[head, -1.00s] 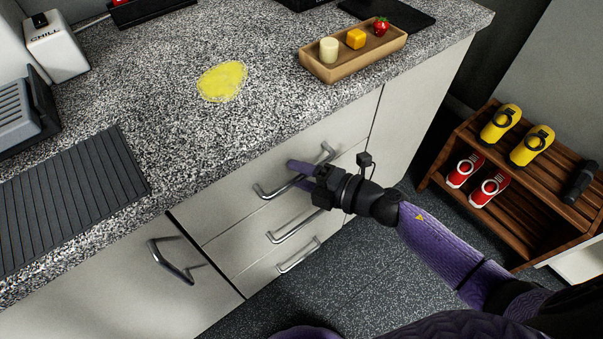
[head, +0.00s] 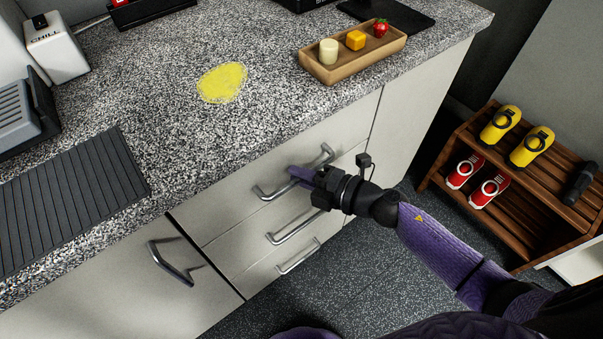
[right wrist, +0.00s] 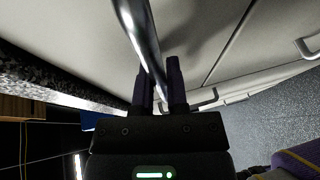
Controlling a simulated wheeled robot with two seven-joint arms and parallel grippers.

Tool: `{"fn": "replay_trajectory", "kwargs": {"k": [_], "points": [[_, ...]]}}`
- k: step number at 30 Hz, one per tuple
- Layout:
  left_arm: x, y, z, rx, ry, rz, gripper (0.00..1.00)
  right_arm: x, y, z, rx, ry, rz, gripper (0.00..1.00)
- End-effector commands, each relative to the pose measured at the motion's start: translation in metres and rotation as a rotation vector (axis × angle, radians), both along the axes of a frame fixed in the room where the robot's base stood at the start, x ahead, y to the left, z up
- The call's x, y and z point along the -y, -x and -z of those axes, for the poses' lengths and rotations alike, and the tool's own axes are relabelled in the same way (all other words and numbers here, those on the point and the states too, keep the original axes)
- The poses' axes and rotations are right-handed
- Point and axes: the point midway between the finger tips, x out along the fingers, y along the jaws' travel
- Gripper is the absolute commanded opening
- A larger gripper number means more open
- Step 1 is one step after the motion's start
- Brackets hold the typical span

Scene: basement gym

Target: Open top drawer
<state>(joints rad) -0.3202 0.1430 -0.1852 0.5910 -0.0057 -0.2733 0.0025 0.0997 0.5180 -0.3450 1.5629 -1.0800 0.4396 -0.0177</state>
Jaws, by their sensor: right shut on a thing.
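The top drawer (head: 232,222) is a pale front just under the counter edge, and it looks flush with the cabinet. Its silver bar handle (head: 268,193) runs across the front, with its middle covered by my gripper. My right gripper (head: 300,173) is shut on this handle. In the right wrist view, the handle (right wrist: 140,35) passes down between the two dark fingers of the gripper (right wrist: 160,82). My left gripper is out of view.
Two lower drawers with handles (head: 296,227) (head: 298,256) sit below. A cabinet handle (head: 170,263) is to the left. The speckled counter (head: 170,130) holds a wooden tray (head: 335,74). Floor in front is clear.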

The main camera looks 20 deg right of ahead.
Motion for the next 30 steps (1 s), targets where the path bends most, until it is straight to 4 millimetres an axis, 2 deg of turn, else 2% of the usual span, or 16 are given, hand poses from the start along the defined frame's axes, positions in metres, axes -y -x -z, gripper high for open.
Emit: {"fn": "replay_trajectory", "kwargs": {"k": [15,30], "points": [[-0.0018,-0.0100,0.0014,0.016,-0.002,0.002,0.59,0.0002,0.0002,0.0005,-0.001,0.001,0.000,0.00],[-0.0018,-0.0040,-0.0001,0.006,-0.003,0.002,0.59,0.0007,0.0016,0.0005,-0.002,0.001,0.000,0.00]]}}
